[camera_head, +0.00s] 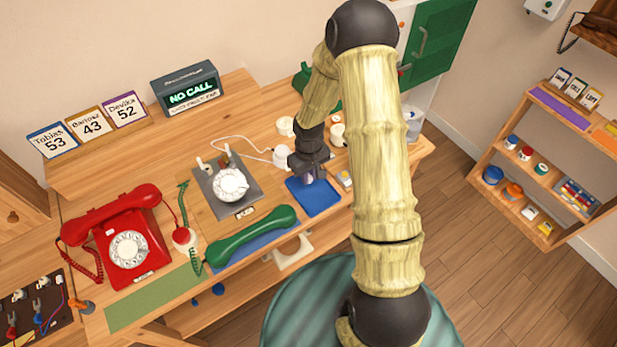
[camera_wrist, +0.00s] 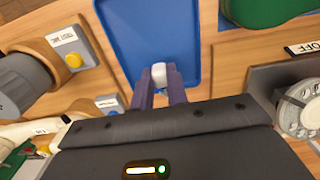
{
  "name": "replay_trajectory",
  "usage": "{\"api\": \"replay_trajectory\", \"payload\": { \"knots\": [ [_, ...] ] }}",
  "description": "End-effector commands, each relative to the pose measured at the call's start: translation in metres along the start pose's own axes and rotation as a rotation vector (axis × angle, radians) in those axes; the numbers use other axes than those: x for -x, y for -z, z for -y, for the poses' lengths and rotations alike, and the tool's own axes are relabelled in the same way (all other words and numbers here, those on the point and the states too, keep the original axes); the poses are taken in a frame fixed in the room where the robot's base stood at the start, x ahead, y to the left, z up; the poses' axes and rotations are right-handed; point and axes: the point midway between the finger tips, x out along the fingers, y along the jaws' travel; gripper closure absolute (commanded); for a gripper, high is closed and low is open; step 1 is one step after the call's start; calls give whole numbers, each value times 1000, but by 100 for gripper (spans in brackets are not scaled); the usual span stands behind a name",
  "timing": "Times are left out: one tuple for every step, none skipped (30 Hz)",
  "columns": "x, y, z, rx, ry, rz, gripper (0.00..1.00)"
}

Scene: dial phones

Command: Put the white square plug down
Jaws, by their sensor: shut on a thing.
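My gripper (camera_wrist: 159,85) is shut on the white square plug (camera_wrist: 158,72), which shows as a small white block between the fingertips in the wrist view. The plug is over the near end of the blue tray (camera_wrist: 150,30); I cannot tell whether it touches the tray floor. In the head view my gripper (camera_head: 309,179) is at the back of the blue tray (camera_head: 318,203), and the plug is hardly visible there.
The grey dial unit (camera_head: 211,190) stands left of the tray, with the green handset (camera_head: 252,238) in front of it. A yellow-button test box (camera_wrist: 68,45) is close beside the tray. A red phone (camera_head: 128,247) stands farther left.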

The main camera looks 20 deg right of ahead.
Motion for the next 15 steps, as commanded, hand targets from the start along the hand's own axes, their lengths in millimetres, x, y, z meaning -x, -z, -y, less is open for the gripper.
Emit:
{"api": "replay_trajectory", "payload": {
  "knots": [
    [-8,0,0,1,1,3,100],
    [-12,-1,0,-1,1,3,100],
    [-15,0,0,-1,0,2,100],
    [-17,0,0,0,0,1,100],
    [-18,0,0,0,0,1,100],
    [-18,0,0,0,0,0,100],
    [-18,0,0,0,0,-1,100],
    [-17,0,0,0,0,-1,100],
    [-17,0,0,0,0,-1,100],
    [-17,0,0,0,0,-1,100],
    [-17,0,0,0,0,0,100],
    [-18,0,0,0,0,0,100],
    [-19,0,0,0,0,0,100],
    [-20,0,0,0,0,0,100],
    [-21,0,0,0,0,0,100]
  ]
}}
